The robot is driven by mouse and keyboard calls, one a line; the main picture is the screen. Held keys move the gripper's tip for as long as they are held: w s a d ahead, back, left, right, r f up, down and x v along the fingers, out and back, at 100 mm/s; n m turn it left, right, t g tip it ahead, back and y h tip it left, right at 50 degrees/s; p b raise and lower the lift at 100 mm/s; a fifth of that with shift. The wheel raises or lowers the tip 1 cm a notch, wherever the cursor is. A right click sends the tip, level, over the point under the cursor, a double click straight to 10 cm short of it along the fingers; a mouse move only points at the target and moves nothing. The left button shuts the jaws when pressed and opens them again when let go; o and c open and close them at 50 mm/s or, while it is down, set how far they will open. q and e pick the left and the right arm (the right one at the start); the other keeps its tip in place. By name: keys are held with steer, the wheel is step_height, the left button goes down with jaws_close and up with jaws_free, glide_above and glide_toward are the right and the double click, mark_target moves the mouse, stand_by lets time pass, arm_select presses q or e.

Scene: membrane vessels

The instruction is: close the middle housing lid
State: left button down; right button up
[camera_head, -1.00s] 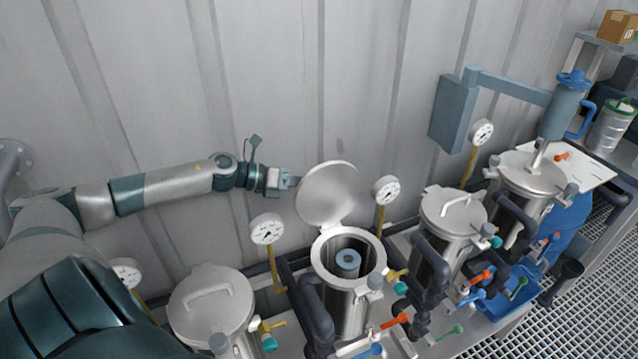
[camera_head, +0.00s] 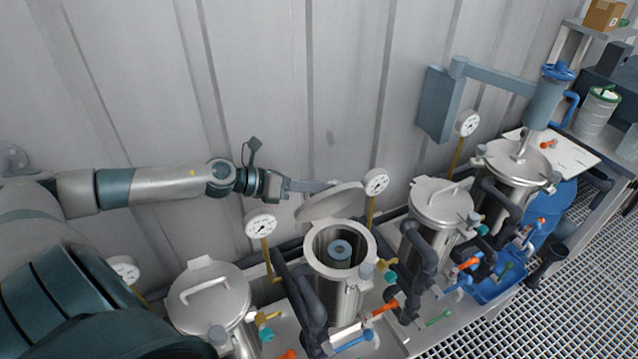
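The middle housing (camera_head: 345,270) stands open, and a blue-grey cartridge (camera_head: 339,250) shows inside it. Its round steel lid (camera_head: 330,203) is hinged at the back and tilted partway down over the opening's rear. My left gripper (camera_head: 318,186) reaches in from the left, behind the lid, with its fingers at the lid's upper edge; they look touching. Whether its fingers are open or shut is hard to see at this size. My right gripper is not in view.
A closed housing (camera_head: 210,298) stands at left and another closed one (camera_head: 440,205) at right. Pressure gauges (camera_head: 261,225) and (camera_head: 376,183) stand beside the lid. Dark pipes and coloured valve handles (camera_head: 385,307) crowd the front. A corrugated wall rises behind.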

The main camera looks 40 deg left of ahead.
arm_select(q)
steer(key=shift+s, duration=0.1)
steer(key=c, duration=2.1)
jaws_free()
steer(key=shift+b+v, duration=0.55)
steer(key=shift+v, duration=0.2)
steer(key=shift+s+a+r+b, duration=0.1)
steer(key=shift+s+a+b, duration=0.3)
steer(key=shift+s, duration=0.1)
steer(key=shift+s+a+r, duration=0.1)
steer(key=shift+s+r, duration=0.05)
steer(key=shift+p+v, duration=1.05)
steer(key=shift+v, duration=6)
